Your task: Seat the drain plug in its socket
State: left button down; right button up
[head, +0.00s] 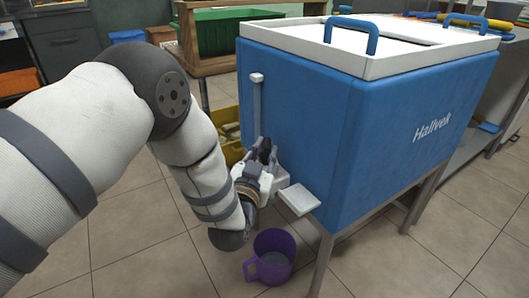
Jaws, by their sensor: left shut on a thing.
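A white block and a small white ledge (298,199) stick out from the cabinet just right of the gripper. A pale vertical bar (257,103) runs down the cabinet wall above the gripper. My right gripper is not in view.
A purple mug (272,262) stands on the tiled floor below the gripper, left of a grey cabinet leg (321,264). A yellow crate (227,131) is behind my forearm. A green bin (226,33) sits on a wooden table at the back.

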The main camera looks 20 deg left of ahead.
pick_arm(q)
jog(key=shift+r, duration=0.1)
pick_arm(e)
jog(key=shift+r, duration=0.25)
pick_arm(q)
jog(key=shift+f, duration=0.65)
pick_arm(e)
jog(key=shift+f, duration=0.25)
pick_arm(q)
jog(key=c, duration=1.7)
grip_release()
